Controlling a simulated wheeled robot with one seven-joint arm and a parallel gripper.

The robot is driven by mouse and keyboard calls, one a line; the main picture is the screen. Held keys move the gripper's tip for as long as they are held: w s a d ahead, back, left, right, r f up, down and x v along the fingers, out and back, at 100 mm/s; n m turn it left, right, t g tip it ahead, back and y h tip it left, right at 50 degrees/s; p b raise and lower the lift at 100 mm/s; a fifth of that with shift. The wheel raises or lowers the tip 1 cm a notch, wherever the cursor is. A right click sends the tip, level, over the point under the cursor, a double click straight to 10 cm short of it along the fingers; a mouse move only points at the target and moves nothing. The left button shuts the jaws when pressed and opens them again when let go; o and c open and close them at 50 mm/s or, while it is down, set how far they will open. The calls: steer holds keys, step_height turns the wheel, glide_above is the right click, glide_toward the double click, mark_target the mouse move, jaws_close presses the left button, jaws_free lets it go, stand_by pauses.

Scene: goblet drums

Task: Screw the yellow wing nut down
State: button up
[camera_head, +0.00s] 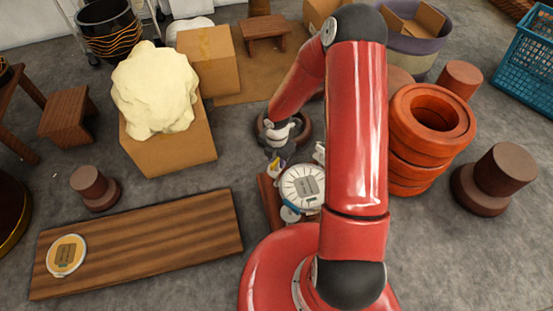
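A small yellow piece (275,168), which looks like the yellow wing nut, shows just under my gripper (276,162), at the upper left side of a goblet drum. My gripper points down at it, and its fingers are too small to tell whether they are open or shut on it. The goblet drum (302,187) has a round white head with a grey label and a blue rim. My red arm covers the drum's right side. The bolt under the wing nut cannot be made out.
A long wooden board (140,245) with a small round drum head (67,256) lies at the left. Stacked orange rings (430,120) and a brown drum-shaped body (497,180) stand to the right. A cardboard box (170,147) bears a cream lump (155,90). Grey floor lies between.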

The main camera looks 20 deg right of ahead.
steer(key=shift+c, duration=0.2)
jaws_close()
